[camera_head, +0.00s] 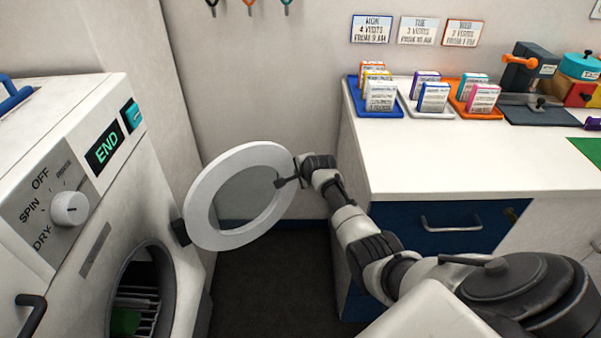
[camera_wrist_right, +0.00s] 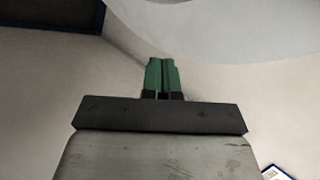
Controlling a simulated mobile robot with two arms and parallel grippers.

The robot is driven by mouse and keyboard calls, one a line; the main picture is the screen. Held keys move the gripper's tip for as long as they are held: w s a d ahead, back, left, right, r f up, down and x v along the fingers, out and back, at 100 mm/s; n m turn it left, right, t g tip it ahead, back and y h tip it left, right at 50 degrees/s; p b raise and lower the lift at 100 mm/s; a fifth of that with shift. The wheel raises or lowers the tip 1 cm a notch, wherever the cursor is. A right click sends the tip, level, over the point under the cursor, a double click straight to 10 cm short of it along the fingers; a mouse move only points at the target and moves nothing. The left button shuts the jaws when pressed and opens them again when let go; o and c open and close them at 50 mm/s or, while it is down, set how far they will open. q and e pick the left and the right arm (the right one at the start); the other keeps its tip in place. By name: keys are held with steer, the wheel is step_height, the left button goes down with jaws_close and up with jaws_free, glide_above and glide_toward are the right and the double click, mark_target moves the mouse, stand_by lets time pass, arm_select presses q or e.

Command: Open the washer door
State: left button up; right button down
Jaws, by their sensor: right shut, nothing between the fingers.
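The washer (camera_head: 85,130) stands at the left in the head view, with END on its display. Its round door, a white ring (camera_head: 200,215) with a grey glass middle, is swung wide open on a dark hinge at the opening's right side. The drum opening (camera_head: 140,290) is uncovered, with something green inside. Contact with the rim cannot be told. My left gripper is not in view.
A white counter (camera_head: 430,165) with a blue drawer (camera_head: 440,228) stands at the right, close to my right arm. Trays of small boxes (camera_head: 425,100) sit on it. Dark floor (camera_head: 255,275) is clear between washer and counter.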

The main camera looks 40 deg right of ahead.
steer(key=p+v, duration=0.3)
steer(key=v, duration=0.8)
steer(key=s+a+f+n+g+p, duration=0.15)
steer(key=s+a+f+n, duration=0.35)
steer(key=f, duration=0.5)
steer(key=s+a+f+n+g, duration=0.2)
steer(key=s+f+n, duration=0.1)
steer(key=s+f, duration=0.55)
steer(key=s+a+f+n+g+p, duration=0.1)
steer(key=s+a+f+n, duration=0.25)
steer(key=s+f, duration=0.45)
steer(key=s+a+f+n+g, duration=0.1)
steer(key=s+a+f+n, duration=0.2)
steer(key=s, duration=0.7)
steer(key=s+a+f+n+g+y, duration=0.1)
steer(key=s+a+f+n, duration=0.2)
steer(key=s+f, duration=0.3)
steer(key=s+a+f+n+g, duration=0.1)
steer(key=s+a+f+n, duration=0.2)
steer(key=s, duration=1)
steer(key=shift+s+a+f+n+g+y+p, duration=0.25)
steer(key=shift+s+f+n+g+y+p, duration=0.15)
steer(key=shift+f+n, duration=0.55)
